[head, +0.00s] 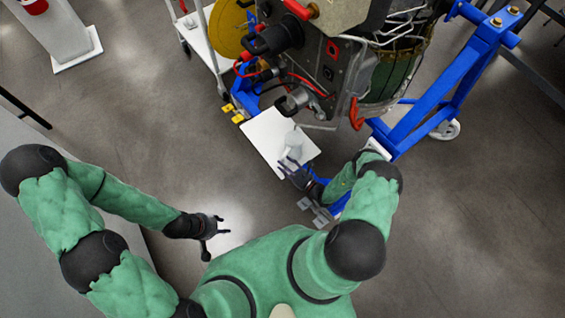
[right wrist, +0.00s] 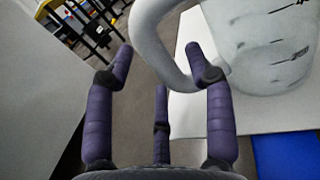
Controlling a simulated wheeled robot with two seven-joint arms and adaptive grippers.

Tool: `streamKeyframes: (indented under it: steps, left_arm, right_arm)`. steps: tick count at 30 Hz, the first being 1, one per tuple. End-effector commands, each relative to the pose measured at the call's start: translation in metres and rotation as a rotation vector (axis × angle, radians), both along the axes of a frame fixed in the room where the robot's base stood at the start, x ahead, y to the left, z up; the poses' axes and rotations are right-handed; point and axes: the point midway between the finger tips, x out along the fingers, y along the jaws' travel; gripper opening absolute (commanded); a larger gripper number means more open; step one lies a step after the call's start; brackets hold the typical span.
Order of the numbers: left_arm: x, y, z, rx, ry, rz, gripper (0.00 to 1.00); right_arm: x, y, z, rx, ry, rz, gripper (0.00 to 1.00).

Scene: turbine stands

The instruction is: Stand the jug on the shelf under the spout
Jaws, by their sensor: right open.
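The jug (head: 293,141) is whitish and stands on the white shelf (head: 267,128) in the head view. Its body with dark graduation marks (right wrist: 272,45) fills the upper right of the right wrist view. Its pale looped handle (right wrist: 150,45) reaches toward my right gripper (right wrist: 160,70), whose fingers are spread on either side of part of the handle without closing on it. In the head view my right gripper (head: 289,169) is at the jug's near side. A grey spout-like part (head: 291,101) is just above the jug in the picture. My left gripper (head: 221,225) is open and empty, away from the jug.
The turbine (head: 330,60) hangs in a blue stand (head: 430,95) behind and right of the shelf. A white cart (head: 205,45) is at upper left. A grey surface (head: 50,220) runs along the left. Open floor (head: 150,130) lies left of the shelf.

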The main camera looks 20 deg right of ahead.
Motion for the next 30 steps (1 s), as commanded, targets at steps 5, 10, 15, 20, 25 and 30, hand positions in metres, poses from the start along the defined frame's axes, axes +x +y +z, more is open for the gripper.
streamKeyframes:
  steps: [5,10,15,20,25,30]
  left_arm:
    - [0.000,0.000,0.011,0.000,0.000,0.000,0.40]
    - [0.000,0.000,0.017,0.000,0.000,0.000,0.40]
    - [0.000,0.000,0.021,0.000,0.000,0.000,0.40]
    - [0.000,0.000,0.022,0.000,0.000,0.000,0.40]
    - [0.000,0.000,0.022,0.000,0.000,0.000,0.40]
    - [0.000,0.000,0.022,0.000,0.000,0.000,0.40]
  right_arm:
    - [-0.034,-0.017,0.002,0.001,0.001,-0.006,0.54]
    - [-0.064,-0.030,0.002,0.001,0.001,-0.005,0.54]
    - [-0.086,-0.038,0.001,0.000,0.001,-0.003,0.54]
    - [-0.094,-0.040,0.001,0.000,0.002,0.007,0.54]
    - [-0.093,-0.002,0.006,-0.017,0.056,0.182,0.54]
    - [-0.120,0.086,0.025,-0.144,0.181,0.653,0.54]
